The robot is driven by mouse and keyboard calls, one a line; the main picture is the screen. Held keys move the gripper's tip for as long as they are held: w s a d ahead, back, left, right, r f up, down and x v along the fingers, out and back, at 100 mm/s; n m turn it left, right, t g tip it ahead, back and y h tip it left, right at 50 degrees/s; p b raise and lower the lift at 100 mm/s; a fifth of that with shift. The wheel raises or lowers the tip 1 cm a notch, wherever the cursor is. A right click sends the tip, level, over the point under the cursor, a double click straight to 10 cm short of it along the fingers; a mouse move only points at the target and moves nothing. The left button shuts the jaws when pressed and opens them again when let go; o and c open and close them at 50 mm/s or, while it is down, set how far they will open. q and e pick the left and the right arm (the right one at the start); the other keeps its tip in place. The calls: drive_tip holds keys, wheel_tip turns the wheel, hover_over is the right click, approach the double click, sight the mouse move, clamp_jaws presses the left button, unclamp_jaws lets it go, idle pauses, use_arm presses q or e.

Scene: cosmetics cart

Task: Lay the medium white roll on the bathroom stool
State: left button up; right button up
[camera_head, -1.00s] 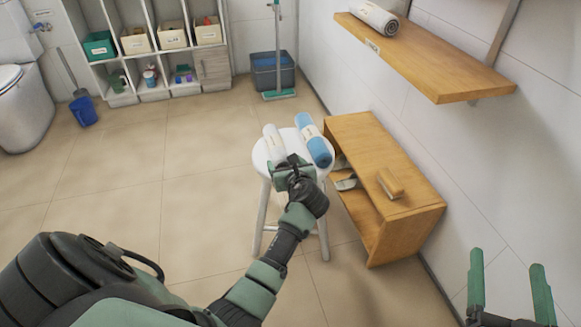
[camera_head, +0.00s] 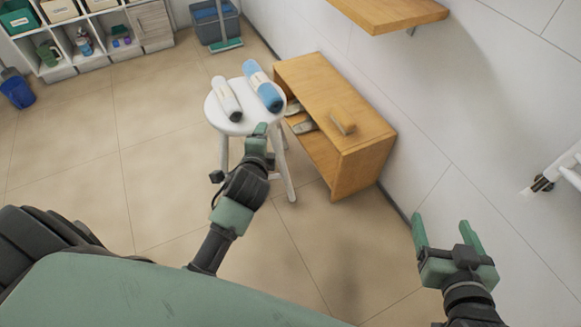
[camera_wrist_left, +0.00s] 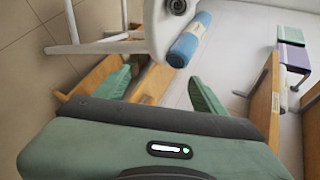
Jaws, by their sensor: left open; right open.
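The white roll (camera_head: 227,98) with a pale label lies on the white stool (camera_head: 226,125), to the left of a blue roll (camera_head: 262,86). My left gripper (camera_head: 259,132) is by the stool's near edge, apart from both rolls. In the left wrist view its spread fingers (camera_wrist_left: 160,92) have nothing between them; the white roll's end (camera_wrist_left: 178,6) and the blue roll (camera_wrist_left: 190,40) lie beyond. My right gripper (camera_head: 447,232) is open and empty at the lower right, far from the stool.
A wooden bench (camera_head: 345,125) with a brush on top and slippers inside stands right of the stool. A wall shelf (camera_head: 390,12) is above it. A white wheeled frame (camera_head: 560,172) is at far right. The floor left of the stool is clear.

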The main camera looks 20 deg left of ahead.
use_arm(q)
drive_tip(key=s+d+r+n+t+h, duration=0.1)
drive_tip(key=s+d+r+n+h, duration=0.6)
drive_tip(key=s+d+n, duration=0.4)
drive_tip(key=d+r, duration=0.1)
drive_tip(key=d, duration=0.2)
drive_tip(key=shift+n+t, duration=0.3)
drive_tip(key=shift+n, duration=0.1)
